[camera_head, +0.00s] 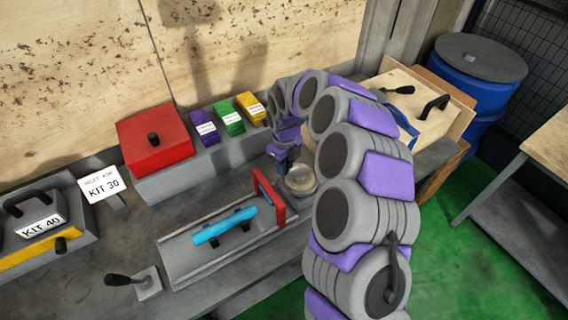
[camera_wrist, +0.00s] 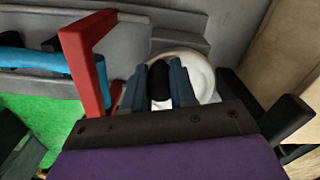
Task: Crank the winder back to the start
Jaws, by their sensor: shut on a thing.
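The winder shows as a pale round wheel (camera_head: 300,179) at the right end of the grey machine bed. In the wrist view the wheel (camera_wrist: 205,75) lies under and beyond my fingers, partly hidden by them. My gripper (camera_wrist: 161,82) is shut on the wheel's dark knob (camera_wrist: 160,80), with one finger on each side of it. In the head view my gripper (camera_head: 283,165) points down at the wheel's left side, and the knob is hidden there. A red frame (camera_head: 266,195) stands upright just left of the wheel; it also shows in the wrist view (camera_wrist: 88,65).
A blue bar (camera_head: 225,226) with black mounts lies in the bed left of the red frame. A red box (camera_head: 154,139) and purple, green and yellow blocks (camera_head: 229,119) stand behind. A wooden box (camera_head: 420,103) is at right. A black-knobbed lever (camera_head: 133,281) stands at front left.

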